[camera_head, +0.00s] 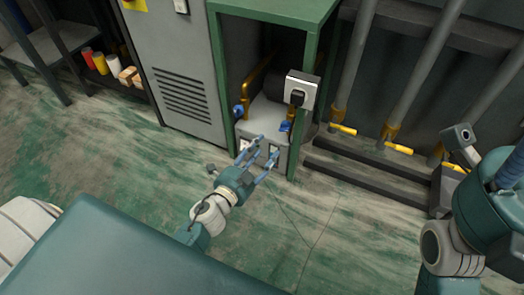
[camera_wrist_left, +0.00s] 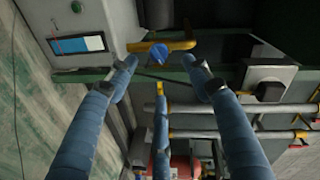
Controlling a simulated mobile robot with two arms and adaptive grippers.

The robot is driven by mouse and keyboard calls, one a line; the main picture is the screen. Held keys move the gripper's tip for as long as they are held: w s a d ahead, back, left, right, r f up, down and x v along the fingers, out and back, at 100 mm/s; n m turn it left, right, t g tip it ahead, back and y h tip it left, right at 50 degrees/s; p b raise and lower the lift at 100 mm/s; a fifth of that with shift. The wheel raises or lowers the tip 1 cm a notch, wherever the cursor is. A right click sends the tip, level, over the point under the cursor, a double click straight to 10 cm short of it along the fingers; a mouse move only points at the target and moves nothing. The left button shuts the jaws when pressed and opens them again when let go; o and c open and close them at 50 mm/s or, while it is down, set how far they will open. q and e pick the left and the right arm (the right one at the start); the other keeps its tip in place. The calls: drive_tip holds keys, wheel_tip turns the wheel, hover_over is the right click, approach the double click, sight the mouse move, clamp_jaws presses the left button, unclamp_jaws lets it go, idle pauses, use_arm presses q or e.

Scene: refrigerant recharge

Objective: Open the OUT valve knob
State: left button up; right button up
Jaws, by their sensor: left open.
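My left gripper (camera_head: 266,148) is open and empty in front of a grey machine (camera_head: 262,113) inside a green-framed cabinet. Two blue knobs show on the machine in the head view, one at left (camera_head: 238,110) and one at right (camera_head: 285,126). In the left wrist view a blue knob (camera_wrist_left: 158,54) lies beyond and between the open fingertips, with a gap on both sides. I cannot read a label telling which knob is OUT. My right gripper (camera_head: 511,168) is partly in view at the right edge; its fingertips are cut off.
A white socket box with a black plug (camera_head: 300,92) is on the cabinet's right post. Pipes with yellow valve levers (camera_head: 398,148) stand at right. A shelf (camera_head: 110,78) with cans is at left.

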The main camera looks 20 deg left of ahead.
idle(0.3)
use_arm(q)
drive_tip(key=s+a+r, duration=0.1)
drive_tip(key=s, duration=1.1)
drive_tip(key=shift+a+r, duration=0.2)
drive_tip(key=shift+w+d, duration=0.1)
drive_tip(key=shift+w, duration=0.05)
